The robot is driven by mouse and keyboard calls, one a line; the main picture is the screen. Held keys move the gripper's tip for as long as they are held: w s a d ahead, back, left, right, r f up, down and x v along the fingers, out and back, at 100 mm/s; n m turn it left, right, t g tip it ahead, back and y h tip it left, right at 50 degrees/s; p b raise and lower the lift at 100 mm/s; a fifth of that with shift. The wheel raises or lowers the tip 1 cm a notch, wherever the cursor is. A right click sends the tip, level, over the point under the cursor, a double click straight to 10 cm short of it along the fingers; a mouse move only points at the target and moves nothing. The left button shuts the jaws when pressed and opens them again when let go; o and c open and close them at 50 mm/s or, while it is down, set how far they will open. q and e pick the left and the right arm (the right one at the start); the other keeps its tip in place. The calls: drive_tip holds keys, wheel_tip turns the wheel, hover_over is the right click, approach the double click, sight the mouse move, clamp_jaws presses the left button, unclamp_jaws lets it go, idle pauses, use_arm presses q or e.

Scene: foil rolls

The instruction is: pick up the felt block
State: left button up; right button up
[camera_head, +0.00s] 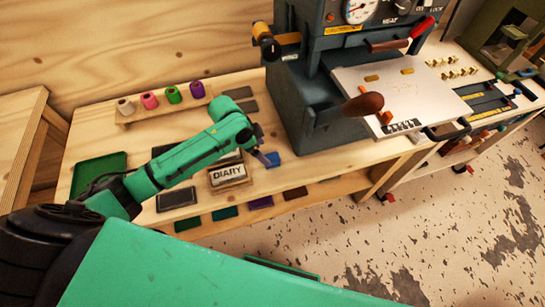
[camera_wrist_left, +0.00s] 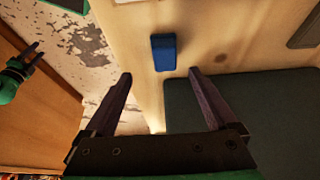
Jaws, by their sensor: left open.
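The felt block appears to be the small blue block (camera_head: 273,160) on the wooden table, just right of the left gripper's tip in the head view. It also shows in the left wrist view (camera_wrist_left: 163,54), upper middle, lying just beyond the fingertips and roughly between their lines. My left gripper (camera_wrist_left: 159,73) is open, with nothing between its two dark fingers. In the head view the left gripper (camera_head: 262,154) hovers close to the block. A green and black part at the left edge of the wrist view looks like my right gripper (camera_wrist_left: 24,62); its jaws are too small to judge.
The DIARY block (camera_head: 228,175) lies just left of the blue block. A dark grey press (camera_head: 330,110) stands right behind it. A green tray (camera_head: 98,174) and thread spools (camera_head: 173,94) are further left.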

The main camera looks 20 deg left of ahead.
sight(271, 157)
use_arm(q)
drive_tip(key=x, duration=0.3)
drive_tip(key=shift+w+a, duration=0.15)
drive_tip(key=shift+w, duration=0.05)
drive_tip(key=x, duration=0.5)
drive_tip(key=shift+w+r+p, duration=0.1)
drive_tip(key=shift+w+p, duration=0.1)
drive_tip(key=shift+p, duration=0.2)
drive_tip(key=shift+f, duration=0.2)
drive_tip(key=c, duration=0.5)
clamp_jaws()
use_arm(e)
drive_tip(key=shift+w+a+r, duration=0.2)
drive_tip(key=shift+w+r, duration=0.25)
drive_tip(key=shift+w, duration=0.3)
